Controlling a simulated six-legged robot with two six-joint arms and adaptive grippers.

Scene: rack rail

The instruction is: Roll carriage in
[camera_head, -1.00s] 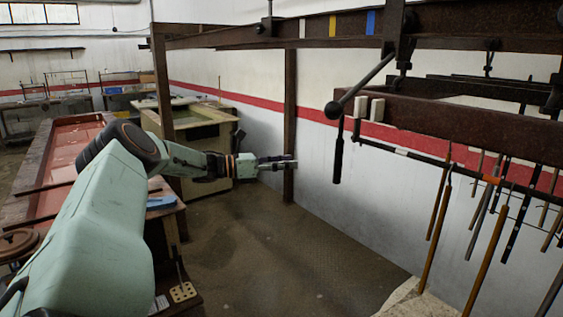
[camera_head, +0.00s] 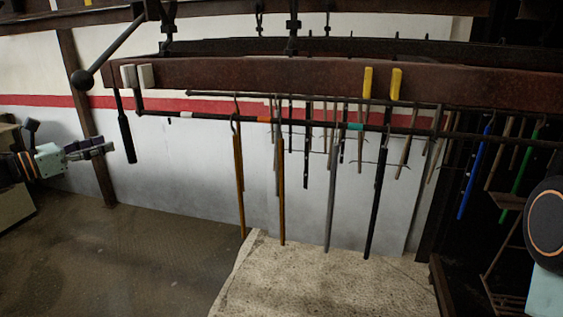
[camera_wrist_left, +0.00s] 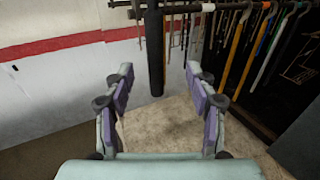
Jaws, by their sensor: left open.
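A carriage hangs from overhead rails, with a dark red-brown beam (camera_head: 300,82) across the head view. Below it a thin dark bar (camera_head: 205,119) carries several hanging rods, including an orange-brown one (camera_head: 282,185) and a black one (camera_head: 377,195). A black handle (camera_head: 125,135) hangs at the bar's left end; it also shows in the left wrist view (camera_wrist_left: 154,50), upright, beyond the fingers. My left gripper (camera_head: 102,148) is left of the handle, apart from it in the head view. In the wrist view its fingers (camera_wrist_left: 160,80) are spread and empty. My right gripper is out of view.
A lever with a black ball (camera_head: 83,79) slants down at the upper left. A pale rough slab (camera_head: 320,280) lies under the rods. A dark post (camera_head: 88,130) stands behind my left gripper. Blue (camera_head: 474,170) and green (camera_head: 520,175) rods hang at the right. Floor at lower left is clear.

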